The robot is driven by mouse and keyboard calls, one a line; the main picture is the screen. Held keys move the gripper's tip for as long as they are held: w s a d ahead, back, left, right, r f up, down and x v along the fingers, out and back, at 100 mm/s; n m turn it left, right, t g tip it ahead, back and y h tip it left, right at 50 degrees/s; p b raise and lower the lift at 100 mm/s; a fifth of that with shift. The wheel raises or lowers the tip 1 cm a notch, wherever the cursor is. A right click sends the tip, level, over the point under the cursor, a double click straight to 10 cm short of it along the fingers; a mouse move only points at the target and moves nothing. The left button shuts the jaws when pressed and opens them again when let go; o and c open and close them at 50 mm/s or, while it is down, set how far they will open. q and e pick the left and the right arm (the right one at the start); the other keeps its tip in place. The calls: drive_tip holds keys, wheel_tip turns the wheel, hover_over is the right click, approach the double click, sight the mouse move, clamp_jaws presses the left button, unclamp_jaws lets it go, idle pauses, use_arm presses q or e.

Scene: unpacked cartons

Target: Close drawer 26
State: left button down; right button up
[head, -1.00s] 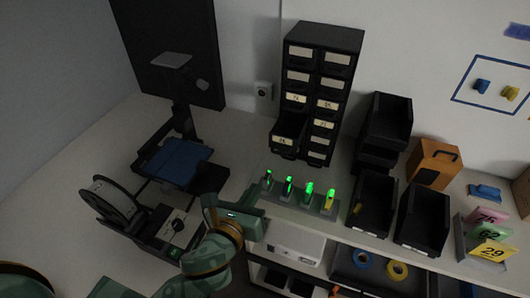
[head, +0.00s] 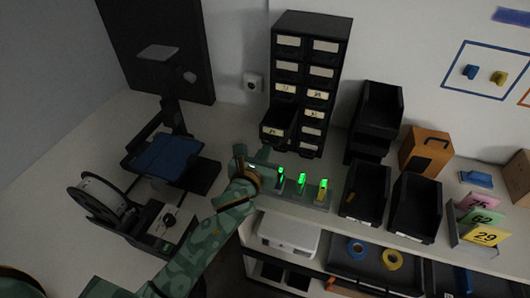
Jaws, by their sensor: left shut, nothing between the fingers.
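The black drawer cabinet (head: 337,75) stands on the bench against the wall, with two columns of labelled drawers. One drawer (head: 276,132), low in the left column, is pulled out toward me; its label is too small to read surely. The other drawers look flush. My left gripper (head: 264,154) is shut and empty, just below and in front of the pulled-out drawer. I cannot tell whether it touches the drawer front. My left wrist hides the left end of the charger row. My right gripper is not in view.
A rack with green-lit devices (head: 302,184) stands on the bench close to the right of my left wrist. Black bins (head: 365,190) and an orange box (head: 426,152) are farther right. A printer-like machine with a blue plate (head: 165,158) and a spool (head: 103,205) stand left.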

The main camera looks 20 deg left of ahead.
sight(278, 125)
use_arm(q)
drive_tip(key=shift+w+d, duration=0.1)
drive_tip(key=shift+w, duration=0.15)
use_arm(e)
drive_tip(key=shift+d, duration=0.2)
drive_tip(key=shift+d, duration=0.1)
use_arm(q)
drive_tip(key=w, duration=1.1)
drive_tip(key=shift+w+d+f+b, duration=0.15)
drive_tip(key=shift+w+b, duration=0.05)
drive_tip(key=shift+b, duration=0.15)
drive_tip(key=shift+r, duration=0.35)
drive_tip(key=shift+w, duration=0.1)
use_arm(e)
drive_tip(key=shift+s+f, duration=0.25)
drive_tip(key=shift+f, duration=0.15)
